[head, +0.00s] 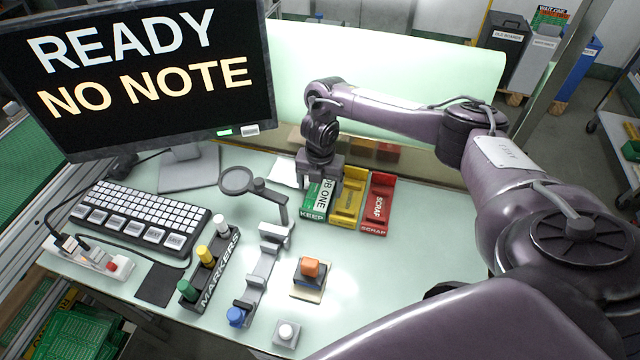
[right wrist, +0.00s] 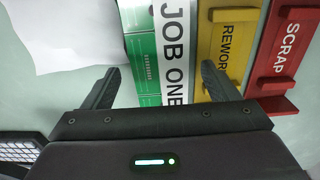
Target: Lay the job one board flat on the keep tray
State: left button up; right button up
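The job one board (head: 326,198), green with a white JOB ONE label, lies in the green keep tray (head: 312,216) below my right gripper (head: 320,183). It looks flat, though the gripper covers its far part in the head view. In the right wrist view, the board (right wrist: 174,60) shows its label and green circuit face. There my right gripper (right wrist: 160,78) has its fingers spread wide, one to each side of the board, with gaps between. Whether the board touches the tray floor all over is hard to see. My left gripper is out of view.
The yellow rework tray (head: 347,204) and red scrap tray (head: 378,206) stand close on the right. A magnifier (head: 238,181), a marker rack (head: 208,268), a keyboard (head: 143,216) and a monitor reading READY NO NOTE (head: 140,75) are left. Bench is clear at front right.

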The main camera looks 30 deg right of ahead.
jog(key=shift+r, duration=0.1)
jog(key=shift+r, duration=0.3)
notch_tip(320, 180, up, 7)
jog(key=p, duration=0.1)
dwell(0.3)
notch_tip(320, 180, up, 8)
jog(key=p, duration=0.3)
jog(key=shift+f, duration=0.2)
dwell(0.5)
